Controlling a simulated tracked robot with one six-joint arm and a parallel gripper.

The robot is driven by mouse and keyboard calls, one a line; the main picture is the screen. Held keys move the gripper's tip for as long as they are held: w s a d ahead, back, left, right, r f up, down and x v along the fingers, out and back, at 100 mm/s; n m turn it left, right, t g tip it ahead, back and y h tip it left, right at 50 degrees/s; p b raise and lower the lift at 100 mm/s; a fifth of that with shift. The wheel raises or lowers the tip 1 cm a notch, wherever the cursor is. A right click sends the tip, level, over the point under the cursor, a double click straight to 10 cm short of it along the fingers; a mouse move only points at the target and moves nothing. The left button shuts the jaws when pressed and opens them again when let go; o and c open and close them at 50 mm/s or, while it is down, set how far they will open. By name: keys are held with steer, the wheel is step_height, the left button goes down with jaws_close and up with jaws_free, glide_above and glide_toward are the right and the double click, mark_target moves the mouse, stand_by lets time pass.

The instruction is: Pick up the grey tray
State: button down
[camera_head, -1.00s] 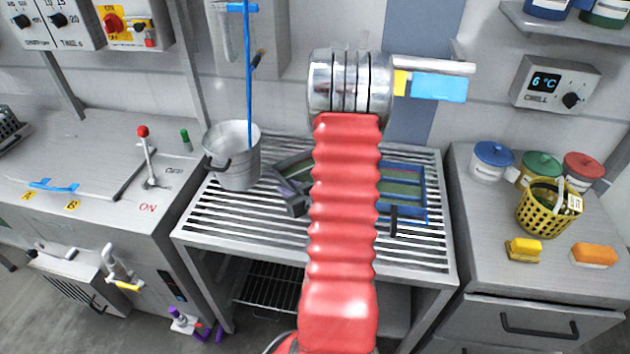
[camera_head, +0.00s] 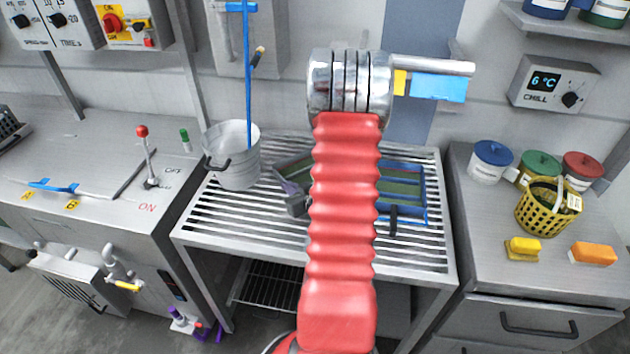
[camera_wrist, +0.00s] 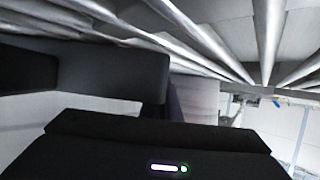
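A blue-rimmed tray (camera_head: 424,190) with a dark handle lies on the arm's right side. In the wrist view, the dark body of my gripper (camera_wrist: 160,130) fills the bottom, close to the rack slats. A dark block (camera_wrist: 115,75) stands above it at left; I cannot tell whether it is a finger or a handle. Whether the gripper holds anything is not clear.
A metal bucket (camera_head: 236,170) with a blue rod stands at the rack's left rear. The slatted rack (camera_head: 260,235) is bare in front. A yellow basket (camera_head: 545,212), lidded jars and sponges sit on the right counter. A lever (camera_head: 147,150) stands on the left counter.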

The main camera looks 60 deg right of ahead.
steer(key=shift+r, duration=0.2)
stand_by(0.3)
steer(key=shift+r, duration=4.7)
steer(key=shift+r, duration=0.1)
steer(key=shift+s, duration=0.15)
